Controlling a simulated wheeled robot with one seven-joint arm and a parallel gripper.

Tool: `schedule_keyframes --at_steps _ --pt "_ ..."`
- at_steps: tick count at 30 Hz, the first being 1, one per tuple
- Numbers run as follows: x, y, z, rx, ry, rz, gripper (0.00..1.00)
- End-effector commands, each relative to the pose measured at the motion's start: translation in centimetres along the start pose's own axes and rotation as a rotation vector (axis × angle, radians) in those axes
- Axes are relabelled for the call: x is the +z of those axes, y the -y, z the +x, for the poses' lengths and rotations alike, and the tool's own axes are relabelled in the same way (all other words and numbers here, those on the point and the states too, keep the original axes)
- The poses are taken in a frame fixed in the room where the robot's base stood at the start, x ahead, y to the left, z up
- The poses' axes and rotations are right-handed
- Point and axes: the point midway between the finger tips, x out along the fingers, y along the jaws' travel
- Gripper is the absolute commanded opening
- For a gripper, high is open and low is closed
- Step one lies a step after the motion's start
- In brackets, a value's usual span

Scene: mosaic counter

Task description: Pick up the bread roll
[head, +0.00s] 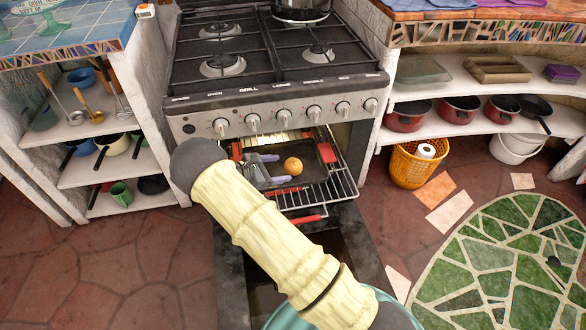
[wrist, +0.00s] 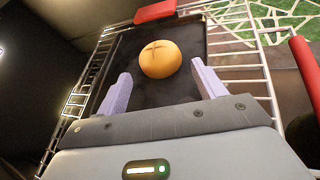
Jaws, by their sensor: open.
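The bread roll (head: 293,166) is round and golden-orange. It lies on a dark baking tray (head: 313,160) on the pulled-out oven rack. In the wrist view the roll (wrist: 160,59) shows a scored cross on top and sits just beyond the fingertips. My gripper (head: 270,169) is inside the oven opening, to the left of the roll in the head view. In the wrist view its two pale purple fingers (wrist: 160,78) are apart with nothing between them. The roll appears roughly centred ahead of the gap.
The wire rack (head: 340,188) surrounds the tray, with red guards (head: 327,152) at its edges. The oven door (head: 262,275) hangs open below. The stove front with knobs (head: 283,118) is just above my gripper. Shelves with pots (head: 460,108) and an orange basket (head: 412,168) stand right.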

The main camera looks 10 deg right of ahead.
Motion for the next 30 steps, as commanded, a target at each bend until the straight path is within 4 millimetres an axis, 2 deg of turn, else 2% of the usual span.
schedule_keyframes --at_steps 10,21,30 --pt "0.0 0.0 0.3 0.000 0.000 0.001 0.69" --pt "-0.1 0.0 4.9 -0.001 0.000 0.002 0.69" --pt "0.1 -0.1 5.2 0.000 0.000 0.001 0.69"
